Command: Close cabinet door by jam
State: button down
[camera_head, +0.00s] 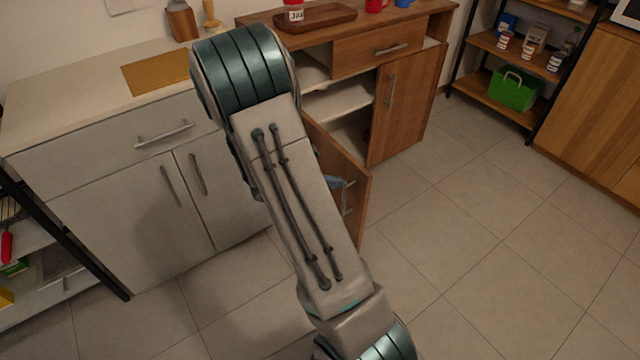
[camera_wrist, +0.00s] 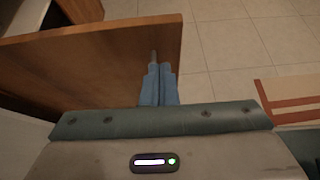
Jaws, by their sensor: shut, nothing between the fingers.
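The wooden cabinet (camera_head: 350,22) stands at the back, with the jam jar (camera_head: 294,12) on a tray on its top. Its left door (camera_head: 358,215) is swung open into the room, showing the shelves inside; it also shows in the wrist view (camera_wrist: 90,60). The door has a metal handle (camera_head: 347,198). My gripper (camera_head: 340,183) is mostly hidden behind my arm, its blue fingers showing beside the handle. In the wrist view my gripper (camera_wrist: 158,70) is shut and empty, its fingers close against the door panel; contact is unclear.
The cabinet's right door (camera_head: 408,98) looks closed, below a drawer (camera_head: 385,48). A white cabinet (camera_head: 120,200) stands at the left. A shelf with a green bin (camera_head: 513,90) stands at the right. The tiled floor right of the open door is clear.

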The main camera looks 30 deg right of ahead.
aim_at(360, 175)
jog(key=d, duration=0.3)
jog(key=d+f, duration=0.1)
jog(key=d, duration=0.1)
jog(key=shift+w+d+b, duration=0.1)
jog(key=shift+d+b, duration=0.2)
jog(key=shift+d, duration=0.1)
